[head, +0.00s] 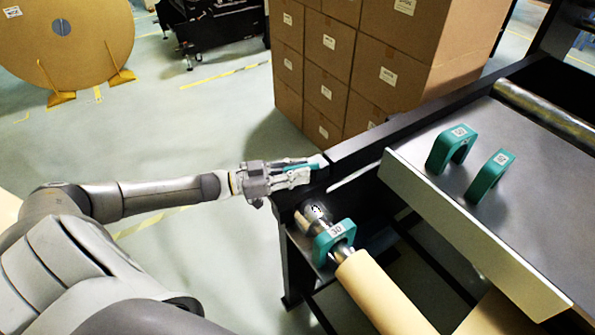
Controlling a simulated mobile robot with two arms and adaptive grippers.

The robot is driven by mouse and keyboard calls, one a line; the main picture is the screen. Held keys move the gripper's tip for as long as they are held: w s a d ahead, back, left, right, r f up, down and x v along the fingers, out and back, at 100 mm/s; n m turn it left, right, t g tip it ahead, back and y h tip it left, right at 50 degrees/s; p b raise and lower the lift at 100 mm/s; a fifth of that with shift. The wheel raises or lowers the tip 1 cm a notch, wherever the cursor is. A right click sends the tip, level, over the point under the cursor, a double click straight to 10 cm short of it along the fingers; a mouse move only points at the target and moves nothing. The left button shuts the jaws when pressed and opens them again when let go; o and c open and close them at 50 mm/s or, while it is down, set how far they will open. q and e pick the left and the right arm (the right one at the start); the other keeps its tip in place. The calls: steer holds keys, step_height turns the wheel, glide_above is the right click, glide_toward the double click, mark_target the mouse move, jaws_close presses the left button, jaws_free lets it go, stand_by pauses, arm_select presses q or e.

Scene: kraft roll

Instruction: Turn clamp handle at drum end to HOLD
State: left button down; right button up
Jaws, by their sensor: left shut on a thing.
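The clamp handle (293,167) is a small teal piece at the corner of the dark machine frame, above the near end of the roller shaft. My left gripper (305,172) comes in from the left and is shut on the handle, its fingers lying along it and hiding most of it. Any HOLD mark is too small to see or hidden. Below, a metal shaft (317,215) carries a teal collar (335,236) labelled 30 and a kraft paper roll (380,292). My right gripper is not in view.
Two teal brackets (450,147) stand on the grey machine table (480,215) at right. Stacked cardboard boxes (385,75) stand behind the frame. A large kraft roll (62,60) rests on yellow chocks at back left. The floor between is clear.

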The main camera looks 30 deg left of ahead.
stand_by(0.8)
arm_select(q)
steer(key=c, duration=1.4)
jaws_free()
steer(key=v, duration=1.2)
steer(key=shift+a, duration=0.1)
steer(key=shift+o, duration=0.2)
steer(key=shift+f, duration=0.1)
